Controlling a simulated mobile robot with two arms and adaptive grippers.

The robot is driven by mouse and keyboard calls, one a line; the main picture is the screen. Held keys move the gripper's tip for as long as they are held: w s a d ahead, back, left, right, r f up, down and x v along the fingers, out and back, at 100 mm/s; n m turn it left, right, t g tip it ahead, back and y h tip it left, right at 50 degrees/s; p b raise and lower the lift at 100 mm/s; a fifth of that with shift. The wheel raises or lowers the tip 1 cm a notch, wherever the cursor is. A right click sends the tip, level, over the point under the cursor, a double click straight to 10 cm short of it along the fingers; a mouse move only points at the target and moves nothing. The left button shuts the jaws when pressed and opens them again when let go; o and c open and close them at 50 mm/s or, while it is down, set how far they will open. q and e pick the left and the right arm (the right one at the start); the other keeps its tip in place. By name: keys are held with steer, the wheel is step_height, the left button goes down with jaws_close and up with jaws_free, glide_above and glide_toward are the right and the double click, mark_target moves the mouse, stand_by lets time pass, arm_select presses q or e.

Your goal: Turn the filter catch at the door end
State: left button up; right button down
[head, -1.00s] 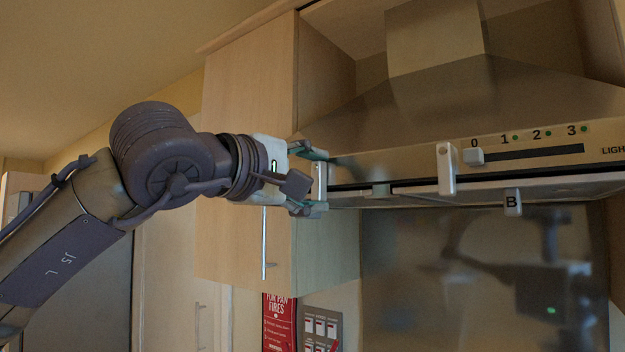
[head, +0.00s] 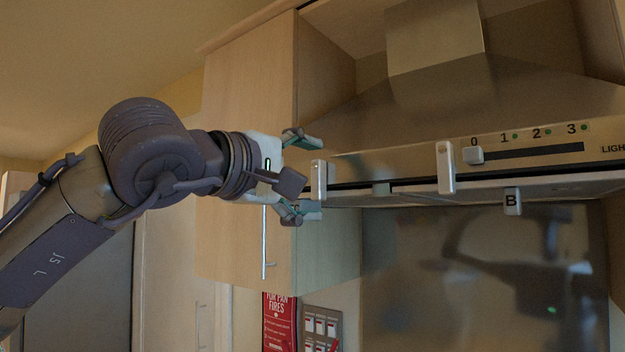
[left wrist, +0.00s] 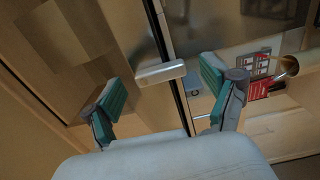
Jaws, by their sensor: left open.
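The filter catch at the cabinet end (head: 319,180) is a pale upright bar on the hood's front edge. In the left wrist view this catch (left wrist: 160,73) lies ahead, in the gap between the fingers. My left gripper (head: 306,176) is open, just left of the catch, one finger above it and one below. It appears clear of the catch and holds nothing. A second, similar catch (head: 445,167) stands upright farther right along the hood. My right gripper is not in view.
The hood (head: 400,163) has a slider knob (head: 474,155) by the numbers, and a tag marked B (head: 512,201) hangs below it. A wall cabinet (head: 245,110) with a bar handle (head: 264,243) is close behind my left gripper. A shiny splashback (head: 480,300) shows reflections.

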arm_select(q)
steer(key=v, duration=1.1)
